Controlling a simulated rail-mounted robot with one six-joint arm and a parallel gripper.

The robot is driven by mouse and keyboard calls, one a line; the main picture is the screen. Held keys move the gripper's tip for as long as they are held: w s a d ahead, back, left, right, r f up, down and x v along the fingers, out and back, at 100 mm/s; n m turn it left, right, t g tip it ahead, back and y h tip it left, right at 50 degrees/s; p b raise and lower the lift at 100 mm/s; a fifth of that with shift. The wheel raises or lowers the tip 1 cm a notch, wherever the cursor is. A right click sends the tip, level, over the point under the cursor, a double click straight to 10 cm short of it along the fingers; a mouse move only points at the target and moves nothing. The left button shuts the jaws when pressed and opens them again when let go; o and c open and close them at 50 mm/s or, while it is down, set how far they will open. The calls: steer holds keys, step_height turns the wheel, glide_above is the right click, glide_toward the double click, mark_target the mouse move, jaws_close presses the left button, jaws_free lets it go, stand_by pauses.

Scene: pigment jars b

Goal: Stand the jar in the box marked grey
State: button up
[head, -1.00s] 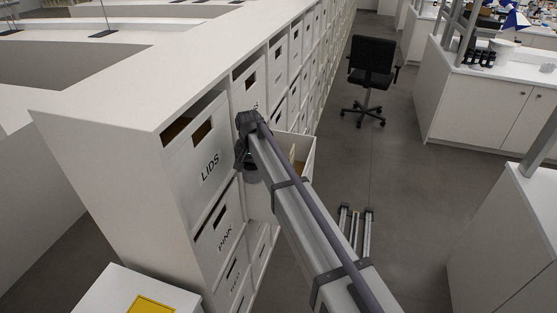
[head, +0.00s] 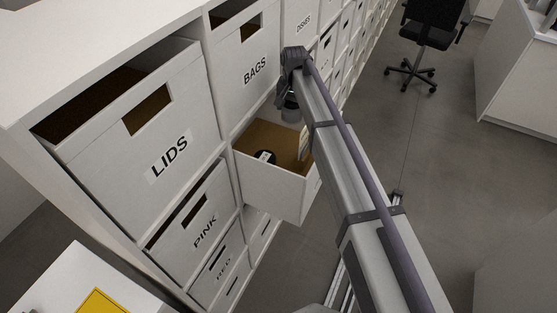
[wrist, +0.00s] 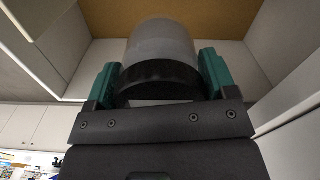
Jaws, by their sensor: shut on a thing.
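My gripper (head: 289,88) is shut on a jar (head: 290,110) with a dark lid, above and behind the pulled-out box. In the wrist view, the teal fingers of my gripper (wrist: 160,78) hold the jar (wrist: 160,45) from both sides, around its black lid; its body is translucent grey. A white box (head: 272,188) with a brown floor is pulled out below BAGS. No label shows on its visible front, so I cannot read its name. Another black-lidded thing (head: 265,157) is inside it at the left. My arm hides part of the box's right side.
A pale upright card (head: 304,143) shows at the box's right. Boxes marked LIDS (head: 170,155), BAGS (head: 254,70), PINK (head: 205,232) and RED (head: 222,268) fill the rack around it. An office chair (head: 428,35) stands at the back right; grey floor lies clear between.

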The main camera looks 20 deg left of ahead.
steer(key=shift+w+f+b, duration=0.1)
steer(key=shift+f+b, duration=0.2)
steer(key=shift+f, duration=0.55)
steer(key=shift+w+f, duration=0.1)
steer(key=shift+w, duration=0.1)
step_height(320, 180, down, 10)
steer(key=b, duration=1)
steer(key=shift+f, duration=0.15)
steer(key=shift+r, duration=0.35)
steer(key=shift+c, duration=0.4)
steer(key=shift+f, duration=0.25)
steer(key=o, duration=1)
steer(key=shift+r, duration=0.1)
step_height(320, 180, up, 12)
steer(key=p, duration=1.2)
steer(key=shift+r, duration=0.15)
